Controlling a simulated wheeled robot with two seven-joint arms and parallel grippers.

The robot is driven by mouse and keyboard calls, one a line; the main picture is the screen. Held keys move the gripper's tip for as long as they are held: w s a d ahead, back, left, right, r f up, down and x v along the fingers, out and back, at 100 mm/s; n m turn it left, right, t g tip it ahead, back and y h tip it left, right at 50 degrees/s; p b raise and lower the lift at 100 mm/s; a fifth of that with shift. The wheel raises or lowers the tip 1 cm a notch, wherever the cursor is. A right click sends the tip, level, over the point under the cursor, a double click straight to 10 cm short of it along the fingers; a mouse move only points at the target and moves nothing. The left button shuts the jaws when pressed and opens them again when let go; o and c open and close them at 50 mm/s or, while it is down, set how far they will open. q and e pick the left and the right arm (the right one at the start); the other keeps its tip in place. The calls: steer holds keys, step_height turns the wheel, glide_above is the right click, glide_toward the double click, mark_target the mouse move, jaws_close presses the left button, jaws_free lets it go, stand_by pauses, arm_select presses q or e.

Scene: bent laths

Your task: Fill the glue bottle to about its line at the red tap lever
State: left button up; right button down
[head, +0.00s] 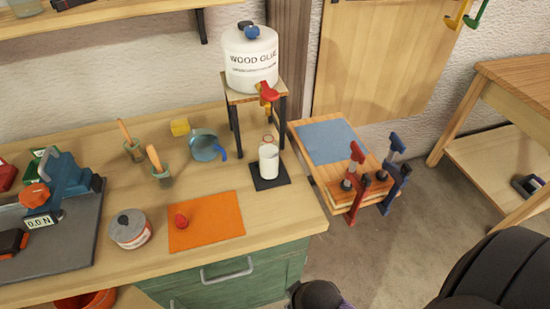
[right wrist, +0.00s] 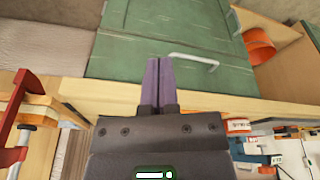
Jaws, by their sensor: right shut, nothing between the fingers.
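The glue bottle (head: 268,160) stands upright on a black pad (head: 270,183) at the right end of the bench. It looks white over most of its height, with a clearer neck; I cannot make out its line. The red tap lever (head: 269,92) is above it, on the front of the white wood glue tank (head: 251,65). No stream of glue shows between tap and bottle. My right gripper (right wrist: 159,82) has purple fingers pressed together, empty, in front of the green cabinet in the right wrist view. It is far from bottle and lever. My left gripper is not in view.
The tank stands on a small wooden stand (head: 254,92). An orange mat (head: 215,234) with a red piece (head: 181,221) lies near the front edge. A tin (head: 130,229), brush pots and a blue pan (head: 205,146) stand to the left. Clamps (head: 354,170) stand upright to the right.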

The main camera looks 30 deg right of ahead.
steer(key=w+d+r+t+p, duration=0.1)
steer(key=w+r+t+p, duration=0.35)
steer(key=r, duration=0.85)
arm_select(q)
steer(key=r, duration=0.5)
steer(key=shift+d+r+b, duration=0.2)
steer(key=shift+b, duration=0.15)
arm_select(e)
steer(key=w+d+r+m+t+h, duration=0.2)
steer(key=w+d+r+t, duration=0.2)
steer(key=w+r+t, duration=0.3)
steer(key=w+d+r+m+t+h, duration=0.2)
steer(key=w+d+r+t+h, duration=0.1)
steer(key=w+d+r+t, duration=0.2)
steer(key=w+r+t, duration=0.2)
steer(key=w+r, duration=0.2)
steer(key=w, duration=0.2)
steer(key=shift+w+m, duration=0.2)
steer(key=shift+m, duration=0.1)
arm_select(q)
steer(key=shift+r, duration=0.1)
arm_select(e)
steer(key=shift+r, duration=0.1)
